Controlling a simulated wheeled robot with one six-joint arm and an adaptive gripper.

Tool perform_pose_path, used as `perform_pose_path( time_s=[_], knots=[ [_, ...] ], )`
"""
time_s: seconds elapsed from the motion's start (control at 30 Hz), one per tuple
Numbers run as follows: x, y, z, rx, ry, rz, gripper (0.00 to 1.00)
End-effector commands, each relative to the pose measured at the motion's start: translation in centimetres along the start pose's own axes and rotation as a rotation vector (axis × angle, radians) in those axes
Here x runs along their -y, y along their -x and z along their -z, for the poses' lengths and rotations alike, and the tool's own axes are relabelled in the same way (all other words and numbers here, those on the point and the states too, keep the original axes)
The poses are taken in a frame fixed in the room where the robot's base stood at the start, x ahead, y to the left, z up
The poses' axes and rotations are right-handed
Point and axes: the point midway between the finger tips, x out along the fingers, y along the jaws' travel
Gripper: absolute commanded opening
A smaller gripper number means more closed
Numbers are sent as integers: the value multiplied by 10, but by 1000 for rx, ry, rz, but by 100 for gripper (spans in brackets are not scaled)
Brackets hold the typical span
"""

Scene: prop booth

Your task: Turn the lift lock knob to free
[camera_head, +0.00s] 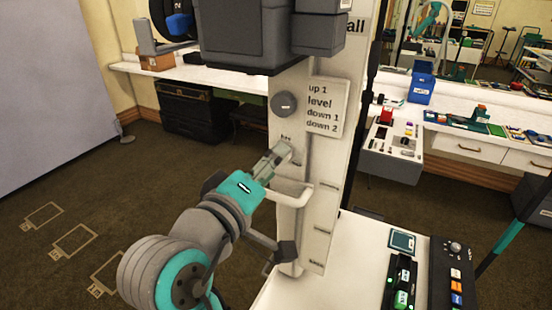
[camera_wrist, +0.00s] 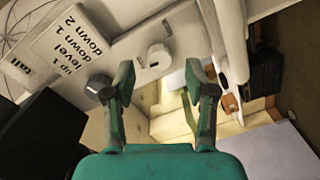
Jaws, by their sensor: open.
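A white round knob (camera_wrist: 158,55) with a dark mark on its face sits on the pale column in the wrist view, ahead of my fingertips. It looks like the lift lock knob; its labels are too small to read there. My gripper (camera_wrist: 163,76) is open, its two dark-tipped teal fingers either side of the space below this knob and apart from it. In the head view my gripper (camera_head: 277,156) is close to the column face, below a small printed label, and hides the white knob or most of it. I cannot tell the knob's setting.
A dark grey knob (camera_head: 285,104) sits higher on the column (camera_head: 337,180), beside a sign (camera_head: 324,108) reading up 1, level, down 1, down 2. A white bar handle (camera_head: 290,196) sticks out just below my gripper. A control panel (camera_head: 448,275) stands lower right.

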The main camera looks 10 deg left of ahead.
Motion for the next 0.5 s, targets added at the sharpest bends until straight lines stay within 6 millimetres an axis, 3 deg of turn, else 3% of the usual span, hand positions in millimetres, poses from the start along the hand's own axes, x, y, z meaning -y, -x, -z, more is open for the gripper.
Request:
perform_pose_path(
  time_s=[0.3,0.5],
  knots=[
    [1,64,1,-4,0,3,56],
    [1,89,1,-3,1,2,56]
  ],
)
